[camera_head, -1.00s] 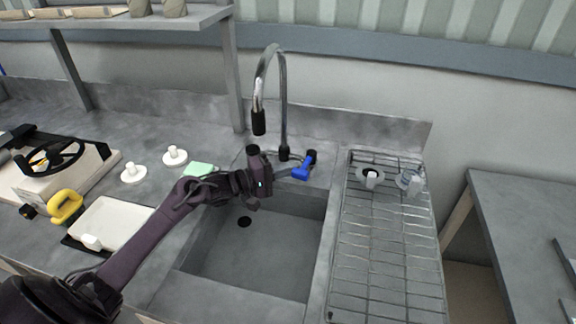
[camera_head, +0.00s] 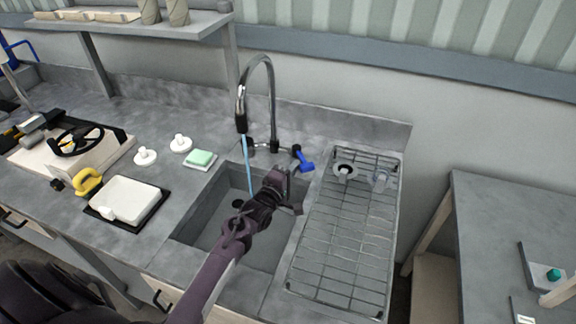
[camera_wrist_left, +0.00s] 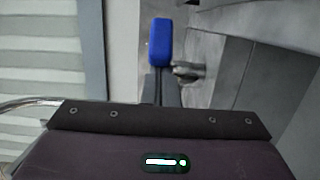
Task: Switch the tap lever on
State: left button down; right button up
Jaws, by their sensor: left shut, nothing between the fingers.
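The tap (camera_head: 271,100) is a tall curved gooseneck at the back of the sink (camera_head: 187,236). A thin blue stream of water (camera_head: 247,165) runs from its spout down into the basin. The blue tap lever (camera_head: 303,161) sits right of the tap's base; it also shows in the left wrist view (camera_wrist_left: 160,42), ahead of the gripper. My left gripper (camera_head: 291,180) is over the sink, in front of the lever and apart from it. It is shut and empty. My right gripper is not in view.
A wire drying rack (camera_head: 335,232) with small fittings lies right of the sink. A green sponge (camera_head: 201,157), white lidded knobs (camera_head: 181,143), a white box (camera_head: 125,199) and a yellow-handled item (camera_head: 89,181) stand to the left. A shelf (camera_head: 130,27) hangs at the upper left.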

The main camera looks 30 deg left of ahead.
aim_at(302, 172)
pick_arm(q)
jog(key=shift+w+d+f+n+y, duration=0.1)
jog(key=shift+w+d+n+y, duration=0.15)
jog(key=shift+d+n+y, duration=0.25)
jog(key=shift+w+d+n+y, duration=0.2)
jog(key=shift+w+n+y, duration=0.1)
jog(key=shift+y, duration=0.4)
jog(key=shift+w+d, duration=0.1)
jog(key=shift+d, duration=0.1)
jog(key=shift+w+d+b, duration=0.25)
jog(key=shift+d+b, duration=0.05)
jog(key=shift+d, duration=0.2)
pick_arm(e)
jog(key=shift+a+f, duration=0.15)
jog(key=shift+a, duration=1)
